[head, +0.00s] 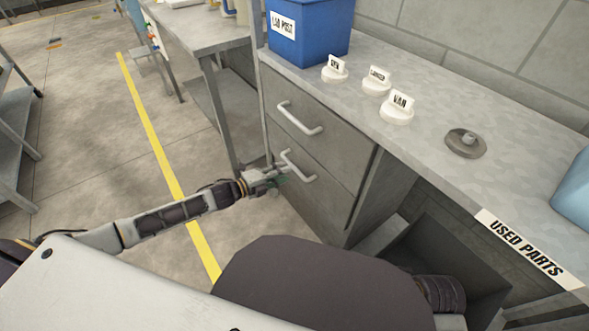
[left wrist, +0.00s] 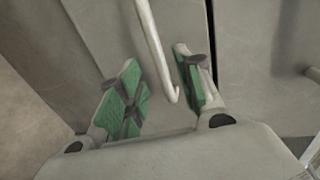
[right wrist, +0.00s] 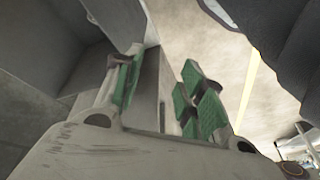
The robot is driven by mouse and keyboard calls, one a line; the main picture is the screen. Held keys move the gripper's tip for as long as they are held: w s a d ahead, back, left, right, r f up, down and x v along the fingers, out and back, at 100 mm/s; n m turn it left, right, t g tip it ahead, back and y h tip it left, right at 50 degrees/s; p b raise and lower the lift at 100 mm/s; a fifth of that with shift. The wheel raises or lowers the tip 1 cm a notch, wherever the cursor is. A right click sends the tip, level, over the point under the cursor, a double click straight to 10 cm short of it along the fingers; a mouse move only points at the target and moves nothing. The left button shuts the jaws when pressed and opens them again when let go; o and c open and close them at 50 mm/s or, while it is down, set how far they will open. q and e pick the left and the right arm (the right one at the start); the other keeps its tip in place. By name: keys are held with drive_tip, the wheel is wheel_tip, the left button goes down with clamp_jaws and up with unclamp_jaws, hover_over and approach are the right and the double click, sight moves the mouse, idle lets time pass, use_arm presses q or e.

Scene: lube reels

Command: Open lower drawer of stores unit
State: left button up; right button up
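The grey stores unit has an upper drawer (head: 318,128) and a lower drawer (head: 315,185), each with a pale bar handle. Both drawers look closed. My left gripper (head: 278,173) is at the lower drawer's handle (head: 298,166). In the left wrist view the handle (left wrist: 157,50) passes between the open green-padded fingers (left wrist: 160,88), with gaps visible on both sides. My right gripper (right wrist: 160,95) shows in the right wrist view, open and empty, with grey panels and the floor beyond. In the head view it is hidden.
The worktop holds a blue bin (head: 308,30), several white labelled knobs such as the VAN one (head: 397,108), and a grey disc (head: 466,143). A dark open bin (head: 440,255) is under the worktop. Clear floor with a yellow line (head: 165,165) lies left of the unit.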

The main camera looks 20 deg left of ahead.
sight(295, 167)
use_arm(q)
drive_tip(key=shift+b+x, duration=0.8)
drive_tip(key=shift+x, duration=2.25)
use_arm(e)
drive_tip(key=shift+w+a+f+t+y, duration=0.2)
drive_tip(key=shift+a+f, duration=0.15)
drive_tip(key=shift+f, duration=0.35)
drive_tip(key=shift+w+a+f+t+y, duration=0.1)
drive_tip(key=shift+a+f+t, duration=0.15)
drive_tip(key=shift+f, duration=0.4)
use_arm(q)
drive_tip(key=shift+c, duration=0.2)
clamp_jaws()
use_arm(e)
drive_tip(key=shift+s+d+f, duration=0.1)
